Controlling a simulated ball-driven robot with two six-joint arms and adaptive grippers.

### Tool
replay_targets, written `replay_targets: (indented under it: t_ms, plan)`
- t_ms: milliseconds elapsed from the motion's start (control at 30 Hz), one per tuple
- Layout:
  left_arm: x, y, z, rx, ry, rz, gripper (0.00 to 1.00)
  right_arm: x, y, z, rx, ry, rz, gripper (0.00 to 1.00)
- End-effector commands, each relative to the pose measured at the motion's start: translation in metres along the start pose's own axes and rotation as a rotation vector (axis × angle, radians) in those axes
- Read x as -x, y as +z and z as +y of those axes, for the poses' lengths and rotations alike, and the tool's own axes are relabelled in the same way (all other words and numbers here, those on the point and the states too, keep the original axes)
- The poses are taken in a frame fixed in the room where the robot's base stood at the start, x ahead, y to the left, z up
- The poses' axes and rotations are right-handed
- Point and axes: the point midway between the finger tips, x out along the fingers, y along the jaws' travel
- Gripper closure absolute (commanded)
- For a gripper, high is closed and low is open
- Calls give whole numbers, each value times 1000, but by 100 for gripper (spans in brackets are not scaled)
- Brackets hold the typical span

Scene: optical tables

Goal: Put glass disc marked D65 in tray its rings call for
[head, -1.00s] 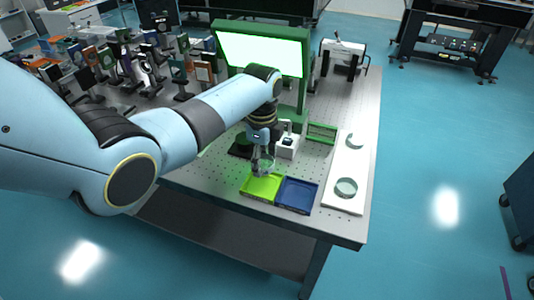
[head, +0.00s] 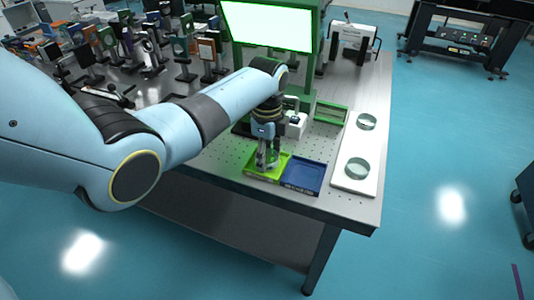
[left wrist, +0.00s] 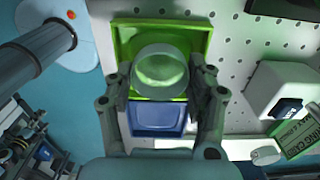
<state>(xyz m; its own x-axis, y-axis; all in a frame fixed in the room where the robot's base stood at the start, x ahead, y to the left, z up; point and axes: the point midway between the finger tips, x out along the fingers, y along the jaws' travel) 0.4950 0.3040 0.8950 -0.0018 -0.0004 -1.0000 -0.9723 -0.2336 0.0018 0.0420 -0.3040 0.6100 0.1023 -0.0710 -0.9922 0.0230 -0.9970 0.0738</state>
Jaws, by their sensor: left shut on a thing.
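My left gripper (head: 267,164) points down at the green tray (head: 283,166) and is shut on a clear glass disc (left wrist: 161,71). In the left wrist view the disc sits between the two fingertips, over the green tray (left wrist: 203,40); whether it touches the tray floor I cannot tell. No marking or rings can be read on it. The blue tray (head: 304,177) stands directly beside the green one and looks empty; it also shows in the left wrist view (left wrist: 156,119). My right gripper is not in view.
A white board (head: 346,180) at the table's right side bears two round glass discs, a near one (head: 357,168) and a far one (head: 366,121). A green stand with a bright panel (head: 268,25) rises behind. Optics posts crowd the table's left. The trays lie near the front edge.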

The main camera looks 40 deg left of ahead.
Motion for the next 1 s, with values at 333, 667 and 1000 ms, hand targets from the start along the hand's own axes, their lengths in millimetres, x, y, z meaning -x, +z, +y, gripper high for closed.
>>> replay_targets:
  t_ms: [333,667,1000]
  plan:
    - [-4,0,0,0,-1,0,89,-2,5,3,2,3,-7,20]
    - [-10,0,-1,0,-1,0,89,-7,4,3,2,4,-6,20]
    - [-11,0,-1,0,-2,0,18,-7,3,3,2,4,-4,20]
